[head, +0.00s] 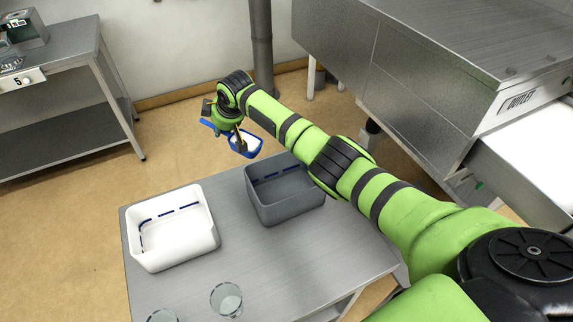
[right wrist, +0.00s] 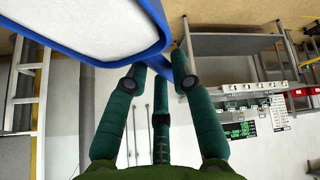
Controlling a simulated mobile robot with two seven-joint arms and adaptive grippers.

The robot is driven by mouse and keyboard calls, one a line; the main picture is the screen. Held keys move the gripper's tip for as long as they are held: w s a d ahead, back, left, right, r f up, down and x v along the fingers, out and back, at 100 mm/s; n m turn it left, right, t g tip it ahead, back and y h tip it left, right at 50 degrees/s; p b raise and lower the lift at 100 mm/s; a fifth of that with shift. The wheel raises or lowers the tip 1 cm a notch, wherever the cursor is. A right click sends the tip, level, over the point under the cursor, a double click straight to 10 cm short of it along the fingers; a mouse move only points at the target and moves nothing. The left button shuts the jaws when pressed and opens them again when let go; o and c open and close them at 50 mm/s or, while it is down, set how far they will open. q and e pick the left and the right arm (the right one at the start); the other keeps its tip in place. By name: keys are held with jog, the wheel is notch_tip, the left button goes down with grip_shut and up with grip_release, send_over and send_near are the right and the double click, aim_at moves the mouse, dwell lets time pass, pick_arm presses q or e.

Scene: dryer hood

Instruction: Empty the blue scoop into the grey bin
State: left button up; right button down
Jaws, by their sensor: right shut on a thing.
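The blue scoop (head: 254,148) is up in the air beyond the far edge of the table, near the grey bin, with white material in it. My right gripper (head: 238,133) is shut on the scoop. In the right wrist view, the gripper's fingers (right wrist: 157,80) close around the blue handle, and the scoop's white-filled bowl (right wrist: 85,30) shows at the top left. The grey bin (head: 287,208) stands on the table to the right of and nearer than the scoop. Its inside looks empty where it shows; my right arm passes close to its right side. My left gripper is not in view.
A white bin (head: 178,250) stands on the grey table (head: 275,270), left of the grey bin. Clear glass containers (head: 227,299) stand near the front. A steel machine with an outlet drawer (head: 535,150) is at right; a steel bench (head: 70,90) is at left.

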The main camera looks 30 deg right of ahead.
aim_at(230, 133)
jog(key=shift+s+d+r+t+p, duration=0.1)
jog(key=shift+s+r+t+p, duration=0.35)
jog(key=shift+p, duration=0.3)
jog(key=shift+s+d+r+t+y+p, duration=0.25)
jog(key=shift+d+r+t+y+p, duration=0.1)
jog(key=shift+y+p, duration=0.1)
jog(key=shift+s+d+r, duration=0.2)
jog(key=shift+s, duration=0.15)
jog(key=shift+a+r, duration=0.1)
jog(key=shift+r+t, duration=0.1)
jog(key=shift+t, duration=0.2)
